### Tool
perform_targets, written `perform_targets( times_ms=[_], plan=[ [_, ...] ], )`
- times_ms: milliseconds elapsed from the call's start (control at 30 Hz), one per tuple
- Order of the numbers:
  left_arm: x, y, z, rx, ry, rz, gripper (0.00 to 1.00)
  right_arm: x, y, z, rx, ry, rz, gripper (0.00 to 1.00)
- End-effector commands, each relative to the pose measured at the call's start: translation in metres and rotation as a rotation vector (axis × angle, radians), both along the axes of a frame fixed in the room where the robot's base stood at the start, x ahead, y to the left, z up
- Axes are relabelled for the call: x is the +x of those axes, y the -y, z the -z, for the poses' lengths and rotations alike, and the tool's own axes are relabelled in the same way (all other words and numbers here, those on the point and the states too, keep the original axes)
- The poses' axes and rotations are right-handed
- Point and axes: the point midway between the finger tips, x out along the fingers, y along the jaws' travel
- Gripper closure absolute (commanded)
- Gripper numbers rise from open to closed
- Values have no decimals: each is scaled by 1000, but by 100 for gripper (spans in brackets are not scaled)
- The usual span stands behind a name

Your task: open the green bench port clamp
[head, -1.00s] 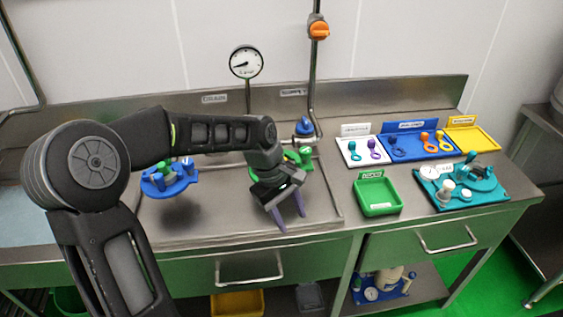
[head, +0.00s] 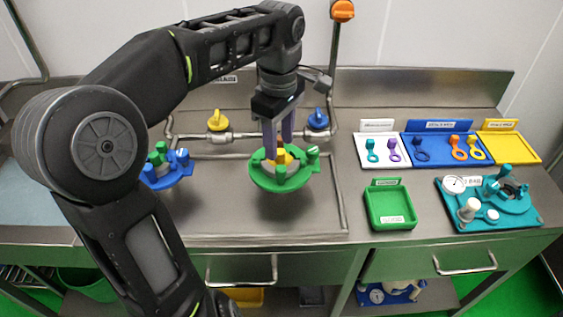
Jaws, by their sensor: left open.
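The green bench port clamp (head: 272,181) is a round green fitting with green knobs and a yellow piece (head: 281,158) at its centre, on the steel bench in the middle of the head view. My left gripper (head: 280,146) points down from above with its purple fingers open. The fingers are at the yellow piece, and I cannot tell whether they touch it. The fingers hide part of the clamp's back side. My right gripper is not in view.
A blue fitting (head: 173,180) with knobs sits left, partly behind my arm. Pipes with a yellow valve (head: 217,122) and a blue valve (head: 318,121) run behind. A green tray (head: 391,222), coloured mats and a teal board (head: 520,221) lie right. The bench front is clear.

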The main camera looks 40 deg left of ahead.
Motion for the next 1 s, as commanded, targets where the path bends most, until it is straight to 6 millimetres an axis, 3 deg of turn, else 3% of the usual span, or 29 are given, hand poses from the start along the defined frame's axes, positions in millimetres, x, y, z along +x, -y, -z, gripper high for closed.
perform_targets(
  times_ms=[267, 600, 933, 1000],
  plan=[
    [-1, 0, 28, -1, -4, 0, 56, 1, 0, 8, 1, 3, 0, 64],
    [0, 0, 73, -1, -4, 1, 56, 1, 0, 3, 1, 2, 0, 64],
    [0, 0, 78, 0, -1, 2, 56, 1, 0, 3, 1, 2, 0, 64],
    [0, 0, 78, 0, -1, 2, 60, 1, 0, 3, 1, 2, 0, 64]
  ],
)
